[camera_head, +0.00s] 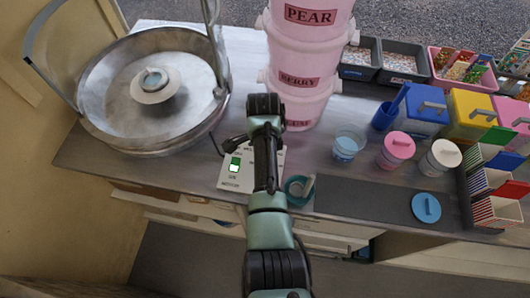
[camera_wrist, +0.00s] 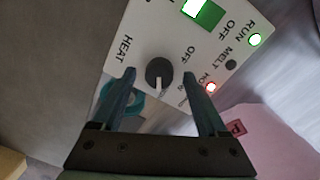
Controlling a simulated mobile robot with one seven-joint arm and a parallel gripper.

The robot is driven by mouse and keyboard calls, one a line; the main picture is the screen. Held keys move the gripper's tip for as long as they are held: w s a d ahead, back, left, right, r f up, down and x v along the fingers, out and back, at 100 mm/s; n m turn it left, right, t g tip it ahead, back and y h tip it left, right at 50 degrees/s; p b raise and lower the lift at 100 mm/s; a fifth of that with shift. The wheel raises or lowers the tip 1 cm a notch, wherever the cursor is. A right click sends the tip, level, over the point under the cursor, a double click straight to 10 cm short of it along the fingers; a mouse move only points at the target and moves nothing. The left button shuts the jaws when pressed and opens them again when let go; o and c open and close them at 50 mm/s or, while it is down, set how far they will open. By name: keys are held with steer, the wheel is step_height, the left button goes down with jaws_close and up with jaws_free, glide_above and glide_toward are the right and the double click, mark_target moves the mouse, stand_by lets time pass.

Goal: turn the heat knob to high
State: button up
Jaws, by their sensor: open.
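The heat knob (camera_wrist: 158,73) is dark and round, with a white pointer line aimed toward the bottom of the wrist view. It sits on a white control panel (camera_wrist: 178,38) marked HEAT and OFF; other marks beside the knob are too small or covered to read. My gripper (camera_wrist: 158,75) is open, with one finger on each side of the knob; I cannot tell whether either touches it. In the head view the control panel (camera_head: 229,179) lies on the counter, and my arm covers its right part and the knob.

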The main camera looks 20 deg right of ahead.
step_height(320, 180, up, 12)
steer(key=shift+w+r, duration=0.25)
steer(key=shift+w, duration=0.05)
stand_by(0.5)
steer(key=w+a+r+n+t+h, duration=0.1)
steer(key=w+r+n+t, duration=0.4)
steer(key=r, duration=0.4)
steer(key=w+r+n+t+h, duration=0.2)
steer(key=w+r+t, duration=0.4)
steer(key=r, duration=0.4)
steer(key=w+a+r+n+t, duration=0.2)
steer(key=a+r+n+t, duration=0.15)
steer(key=r, duration=0.85)
steer(key=s+a+r+n+t+y, duration=0.1)
steer(key=s+a+r+n+t, duration=0.2)
steer(key=s+r, duration=0.3)
steer(key=s+a+r+n+t+y, duration=0.1)
steer(key=s+a+r+n+t, duration=0.2)
steer(key=r, duration=0.9)
steer(key=s+a+r+n+t+y, duration=0.1)
steer(key=s+a+r+n+t, duration=0.2)
steer(key=s+r+t, duration=0.4)
steer(key=s+a+r, duration=0.1)
steer(key=s, duration=0.2)
steer(key=shift+s+r, duration=0.3)
steer(key=shift+r, duration=0.1)
